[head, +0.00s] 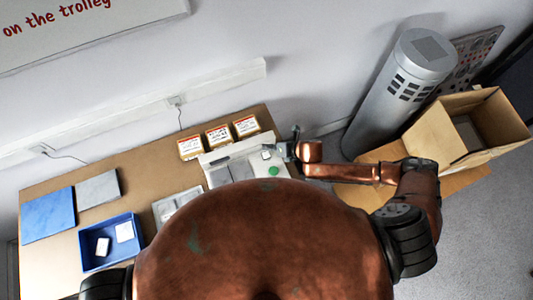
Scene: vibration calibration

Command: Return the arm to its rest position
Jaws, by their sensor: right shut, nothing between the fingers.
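My right arm (345,173) comes in from the right and bends back over the right end of the table (145,172). My right gripper (286,150) is small in the head view, beside the right part of a white device with a green button (273,170). It is shut and empty. I cannot tell whether it touches the device. My left gripper is not in view; only my left shoulder shows at the bottom left. My own body hides the front middle of the table.
Three labelled boxes (218,136) stand along the table's back edge. A blue tray (92,262) with two white items, a blue panel (48,215) and a grey panel (98,188) lie left. A grey cylinder (385,105) and an open cardboard box (425,130) stand right.

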